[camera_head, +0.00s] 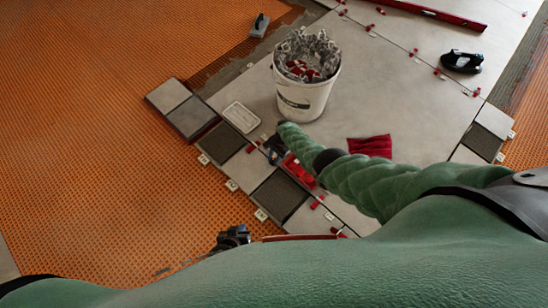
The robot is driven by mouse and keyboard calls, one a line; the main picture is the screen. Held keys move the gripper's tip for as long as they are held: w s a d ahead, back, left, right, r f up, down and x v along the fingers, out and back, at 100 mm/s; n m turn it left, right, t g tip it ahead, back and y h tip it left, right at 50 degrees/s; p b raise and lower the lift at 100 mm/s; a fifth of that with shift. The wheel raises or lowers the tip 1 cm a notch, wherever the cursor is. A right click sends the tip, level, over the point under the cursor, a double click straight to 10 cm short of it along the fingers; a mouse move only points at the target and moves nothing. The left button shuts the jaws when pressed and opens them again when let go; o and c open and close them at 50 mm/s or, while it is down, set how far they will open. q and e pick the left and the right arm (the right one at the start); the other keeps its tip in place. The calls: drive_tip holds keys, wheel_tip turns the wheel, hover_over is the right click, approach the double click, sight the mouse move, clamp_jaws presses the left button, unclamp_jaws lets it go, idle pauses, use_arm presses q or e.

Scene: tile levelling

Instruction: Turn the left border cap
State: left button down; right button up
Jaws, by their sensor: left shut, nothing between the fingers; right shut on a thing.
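Small red caps stand along the left border of the grey tiles. One red border cap (251,148) shows at the fingertips of my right gripper (268,148). That gripper is shut at the border, and the grip is partly hidden by its small size and the arm above. Another red cap (316,204) stands lower along the same border. My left gripper (234,237) is shut and empty, low in the picture over the orange mat's edge, apart from the caps.
A white bucket (302,102) of clips stands on the tiles. A red object (299,171) lies beside my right gripper. A red cloth (370,146), white tray (241,117) and black tool (462,61) lie nearby. Orange matting (90,150) is open at left.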

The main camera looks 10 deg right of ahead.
drive_tip(key=shift+w+d, duration=0.1)
drive_tip(key=shift+w, duration=0.05)
drive_tip(key=o, duration=1)
drive_tip(key=p+v, duration=0.4)
drive_tip(key=v, duration=0.3)
drive_tip(key=shift+r, duration=0.45)
